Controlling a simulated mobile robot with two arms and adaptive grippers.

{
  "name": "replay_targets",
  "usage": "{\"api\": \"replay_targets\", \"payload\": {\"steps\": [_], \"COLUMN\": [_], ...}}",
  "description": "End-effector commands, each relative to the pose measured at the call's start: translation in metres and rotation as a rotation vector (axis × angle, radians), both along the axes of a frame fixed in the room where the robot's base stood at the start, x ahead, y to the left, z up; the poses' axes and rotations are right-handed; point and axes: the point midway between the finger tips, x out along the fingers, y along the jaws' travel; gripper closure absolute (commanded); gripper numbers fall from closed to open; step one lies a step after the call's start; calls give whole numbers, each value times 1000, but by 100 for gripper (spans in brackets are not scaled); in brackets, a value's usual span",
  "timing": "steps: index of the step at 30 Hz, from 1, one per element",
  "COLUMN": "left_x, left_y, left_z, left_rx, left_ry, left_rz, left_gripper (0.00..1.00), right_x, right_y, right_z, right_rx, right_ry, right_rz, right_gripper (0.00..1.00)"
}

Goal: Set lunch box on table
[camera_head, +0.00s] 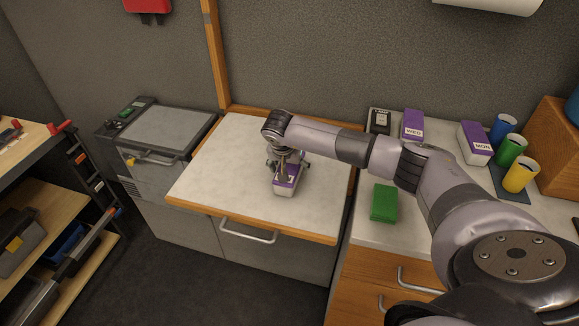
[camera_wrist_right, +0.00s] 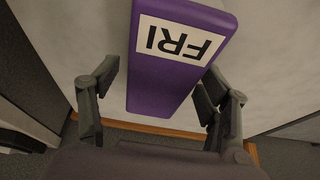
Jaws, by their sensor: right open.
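A purple-topped lunch box (camera_head: 284,188) with white sides sits on the light table (camera_head: 225,160), near the middle toward the front edge. In the right wrist view the lunch box (camera_wrist_right: 178,85) shows a white label reading FRI. My right gripper (camera_head: 287,168) is right over the box, pointing down. In the wrist view its two fingers (camera_wrist_right: 160,88) are apart, one on each side of the box; I cannot tell whether they touch it. My left gripper is not in view.
The counter at right holds a purple MON box (camera_head: 475,143), a purple WED box (camera_head: 413,125), a dark box (camera_head: 379,121), a green box (camera_head: 384,203) and coloured cups (camera_head: 511,151). A grey cooler-like unit (camera_head: 150,140) stands left. The table around the box is clear.

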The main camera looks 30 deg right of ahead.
Motion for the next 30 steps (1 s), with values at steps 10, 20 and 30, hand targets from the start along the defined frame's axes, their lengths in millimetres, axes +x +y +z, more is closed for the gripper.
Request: {"api": "replay_targets", "payload": {"steps": [10,20,30], "left_x": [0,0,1], "left_y": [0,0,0], "left_z": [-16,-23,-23], "left_rx": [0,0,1], "left_ry": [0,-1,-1], "left_rz": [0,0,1], "left_gripper": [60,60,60], "right_x": [-15,-28,-29], "right_y": [20,34,35], "right_z": [64,106,110], "right_rx": [0,0,1], "right_ry": [-8,-3,-1], "right_rz": [4,1,0], "right_gripper": [30,30,30]}}
